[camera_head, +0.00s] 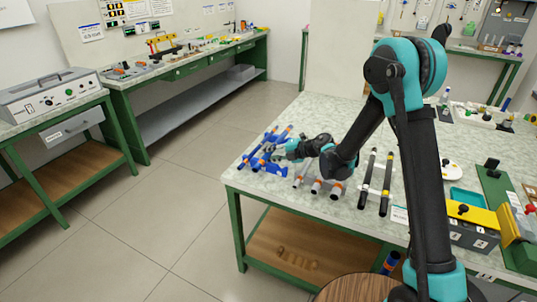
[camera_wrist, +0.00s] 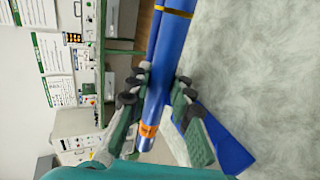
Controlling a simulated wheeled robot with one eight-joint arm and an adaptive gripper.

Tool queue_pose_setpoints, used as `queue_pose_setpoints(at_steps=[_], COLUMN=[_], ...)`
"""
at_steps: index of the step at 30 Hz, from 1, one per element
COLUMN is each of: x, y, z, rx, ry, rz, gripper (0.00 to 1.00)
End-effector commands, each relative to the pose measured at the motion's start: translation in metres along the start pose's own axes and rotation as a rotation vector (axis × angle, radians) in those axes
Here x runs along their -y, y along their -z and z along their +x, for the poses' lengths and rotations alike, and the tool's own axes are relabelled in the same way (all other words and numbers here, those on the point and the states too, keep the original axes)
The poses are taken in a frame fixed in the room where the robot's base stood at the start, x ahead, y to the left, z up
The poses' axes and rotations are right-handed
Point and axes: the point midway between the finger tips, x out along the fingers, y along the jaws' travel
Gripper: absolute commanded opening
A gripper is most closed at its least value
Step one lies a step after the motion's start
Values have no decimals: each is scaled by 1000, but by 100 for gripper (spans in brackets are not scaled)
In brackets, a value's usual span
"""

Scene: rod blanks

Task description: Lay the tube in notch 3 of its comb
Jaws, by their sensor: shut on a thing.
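My gripper (camera_wrist: 160,88) is shut on a blue tube (camera_wrist: 166,58) with an orange band near its lower end and a yellow line near its upper end. In the head view my gripper (camera_head: 283,152) is low over the table's left corner, among blue pieces. The blue comb (camera_head: 259,163) and blue tubes with orange ends (camera_head: 270,138) crowd together there, so I cannot tell which one is held. A flat blue strip (camera_wrist: 228,148) lies beside the right finger in the wrist view. Notch numbers cannot be read, and I cannot tell whether the tube touches the comb.
Several grey tubes with orange bands (camera_head: 317,186) lie right of my gripper. Two black rods (camera_head: 387,184) lie beyond them. A grey box with a yellow top (camera_head: 474,227) stands at the right. The tabletop (camera_head: 330,115) behind the tubes is clear.

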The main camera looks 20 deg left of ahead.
Motion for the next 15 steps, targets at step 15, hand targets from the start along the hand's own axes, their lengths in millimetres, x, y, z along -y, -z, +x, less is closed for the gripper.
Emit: queue_pose_setpoints(at_steps=[15], x=[4], y=[0], z=[2], rx=[0], ry=[0], rz=[0], gripper=[5])
